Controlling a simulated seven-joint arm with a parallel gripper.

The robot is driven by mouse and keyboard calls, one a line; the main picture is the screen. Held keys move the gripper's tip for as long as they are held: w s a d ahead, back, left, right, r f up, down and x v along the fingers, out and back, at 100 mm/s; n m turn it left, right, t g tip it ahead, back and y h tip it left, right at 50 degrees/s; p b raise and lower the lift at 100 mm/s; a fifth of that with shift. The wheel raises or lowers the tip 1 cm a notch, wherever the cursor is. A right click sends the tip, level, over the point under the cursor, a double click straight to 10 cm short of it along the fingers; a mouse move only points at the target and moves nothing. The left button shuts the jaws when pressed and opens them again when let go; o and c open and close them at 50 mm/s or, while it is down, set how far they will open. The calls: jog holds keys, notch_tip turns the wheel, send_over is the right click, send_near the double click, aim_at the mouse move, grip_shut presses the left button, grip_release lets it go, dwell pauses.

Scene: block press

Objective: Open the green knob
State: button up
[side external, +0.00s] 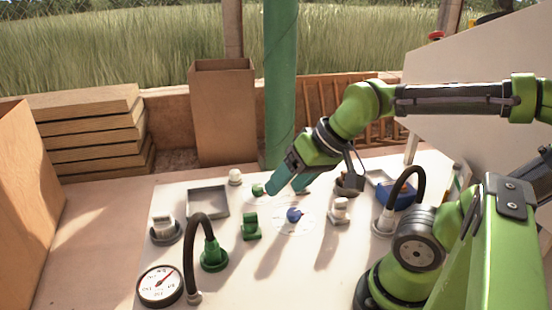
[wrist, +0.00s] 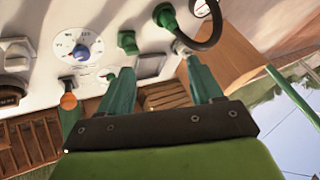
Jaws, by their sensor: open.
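The green knob (side external: 258,190) is a small green piece on the white panel (side external: 180,283), behind the green block-shaped control and left of the blue dial in the side view. My gripper (side external: 285,188) is just right of the knob in that view, with its two teal fingers apart and pointing down toward the panel. Exact height and contact cannot be told. In the wrist view my gripper (wrist: 158,68) shows its fingers spread with nothing held between them.
A blue-knobbed dial (side external: 294,215), green block-shaped control (side external: 251,226) and grey tray (side external: 208,201) surround the spot. A green plug (side external: 213,258) with a black hose and a gauge (side external: 159,286) stand nearer the front.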

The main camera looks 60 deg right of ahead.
jog(key=w+d+f+m+g, duration=0.1)
jog(key=w+d+f+g, duration=0.15)
jog(key=w+d, duration=0.8)
jog(key=n+g+h, duration=0.2)
jog(key=n+g, duration=0.2)
jog(key=n, duration=0.1)
send_over(257, 187)
notch_tip(257, 187, down, 3)
notch_tip(257, 187, down, 16)
jog(key=shift+f, duration=0.2)
jog(key=c, duration=1.1)
